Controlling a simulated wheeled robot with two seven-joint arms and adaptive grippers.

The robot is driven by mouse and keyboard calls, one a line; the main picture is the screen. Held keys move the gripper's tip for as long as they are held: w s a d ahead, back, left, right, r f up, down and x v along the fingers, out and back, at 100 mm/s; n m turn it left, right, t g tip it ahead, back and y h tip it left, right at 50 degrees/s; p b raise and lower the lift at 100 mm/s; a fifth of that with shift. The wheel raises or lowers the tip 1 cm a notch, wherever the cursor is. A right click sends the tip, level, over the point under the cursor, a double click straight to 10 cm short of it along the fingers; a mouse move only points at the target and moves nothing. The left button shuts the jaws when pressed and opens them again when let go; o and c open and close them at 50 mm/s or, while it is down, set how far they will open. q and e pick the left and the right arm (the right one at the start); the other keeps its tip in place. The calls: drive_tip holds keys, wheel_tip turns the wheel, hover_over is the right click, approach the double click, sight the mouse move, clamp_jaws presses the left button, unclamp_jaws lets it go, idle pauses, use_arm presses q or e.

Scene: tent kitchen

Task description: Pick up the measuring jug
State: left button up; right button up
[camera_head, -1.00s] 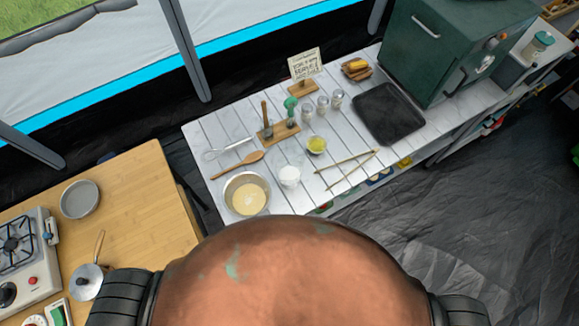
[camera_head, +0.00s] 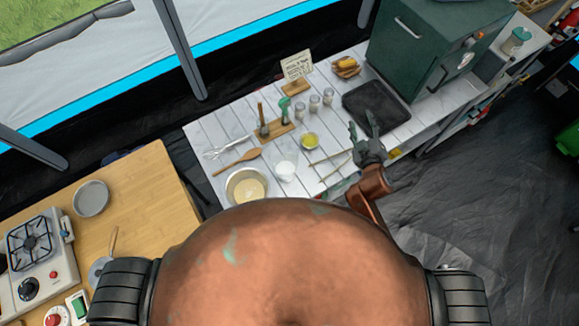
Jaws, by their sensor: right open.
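A small pale vessel with white contents (camera_head: 286,170) stands on the white slatted table, near its front edge. It may be the measuring jug, but it is too small to tell, and no handle shows clearly. My right gripper (camera_head: 362,122) is open and empty, to the right of the pale vessel and beside the front left part of the black tray. Its fingers point away from me. My left gripper is not in view.
A mixing bowl (camera_head: 246,186), a yellow-filled bowl (camera_head: 309,140), several shakers (camera_head: 314,103) and a wooden utensil stand (camera_head: 276,130) crowd the table (camera_head: 233,118). The black tray (camera_head: 377,106) lies before the green oven (camera_head: 425,45). Thin sticks (camera_head: 333,155) lie near the front edge.

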drive_tip(key=w+a+r+n+t+y, duration=0.2)
drive_tip(key=a+r+n+y, duration=0.45)
drive_tip(key=a+r, duration=0.65)
drive_tip(key=s+a+r+n+g+y, duration=0.3)
drive_tip(key=s+a+n+y, duration=0.15)
drive_tip(key=a+n, duration=0.3)
drive_tip(key=s+a+r+n+g+y, duration=0.3)
drive_tip(key=a+r+n+y, duration=0.15)
drive_tip(key=a+n, duration=0.35)
drive_tip(key=s+a+f+n+g+y+p, duration=0.1)
drive_tip(key=s+a+f+n+g, duration=0.2)
drive_tip(key=s+a+n+g, duration=0.25)
drive_tip(key=n+g+h+p, duration=0.1)
drive_tip(key=n+g+h, duration=0.3)
drive_tip(key=n+h, duration=0.8)
hover_over(297, 154)
drive_tip(key=s+d, duration=0.1)
drive_tip(key=shift+m+h, duration=0.55)
drive_tip(key=f, duration=2.1)
drive_tip(key=shift+s+d+f, duration=0.15)
drive_tip(key=shift+s+f, duration=0.05)
drive_tip(key=shift+f, duration=0.1)
drive_tip(key=x, duration=0.2)
drive_tip(key=p+x, duration=0.1)
drive_tip(key=x, duration=0.4)
drive_tip(key=shift+w+d+f, duration=0.2)
drive_tip(key=shift+w, duration=0.2)
